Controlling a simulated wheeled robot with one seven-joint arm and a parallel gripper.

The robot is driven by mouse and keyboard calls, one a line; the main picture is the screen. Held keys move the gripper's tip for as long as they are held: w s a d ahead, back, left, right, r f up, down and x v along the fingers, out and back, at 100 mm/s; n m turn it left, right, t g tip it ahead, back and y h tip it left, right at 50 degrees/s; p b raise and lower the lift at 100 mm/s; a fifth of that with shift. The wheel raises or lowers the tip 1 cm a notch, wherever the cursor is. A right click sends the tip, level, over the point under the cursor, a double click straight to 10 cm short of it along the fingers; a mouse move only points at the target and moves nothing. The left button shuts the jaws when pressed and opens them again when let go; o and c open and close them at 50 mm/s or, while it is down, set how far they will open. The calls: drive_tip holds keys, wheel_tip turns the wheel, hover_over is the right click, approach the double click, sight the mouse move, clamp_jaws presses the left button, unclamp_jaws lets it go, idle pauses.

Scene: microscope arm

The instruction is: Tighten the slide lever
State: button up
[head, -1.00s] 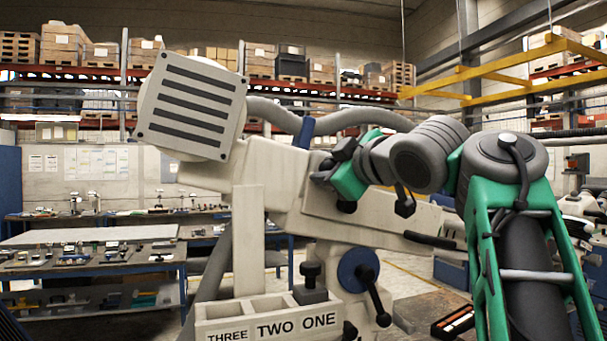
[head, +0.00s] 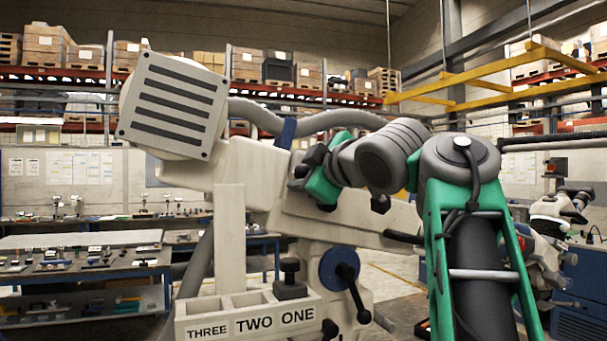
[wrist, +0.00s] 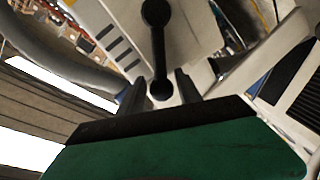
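The slide lever (wrist: 156,45) is a black bar with a round hub at the top and a ball at its lower end, seen in the wrist view against the pale microscope arm. My gripper (wrist: 160,92) is open, with its two dark fingers on either side of the lever's lower ball; whether either touches it I cannot tell. In the head view my gripper (head: 305,172) is at the side of the beige microscope arm (head: 345,213); its own green hand and black fingers hide the lever there.
A square vented head (head: 175,105) is at upper left. Below are a blue hub with a black crank (head: 352,290) and a tray labelled THREE TWO ONE (head: 245,325) with a black knob (head: 290,280). Benches with small parts (head: 80,262) stand behind left.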

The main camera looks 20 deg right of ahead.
drive_tip(key=shift+o, duration=0.9)
drive_tip(key=s, duration=0.7)
drive_tip(key=shift+s+d+r, duration=0.15)
drive_tip(key=shift+s+r, duration=0.25)
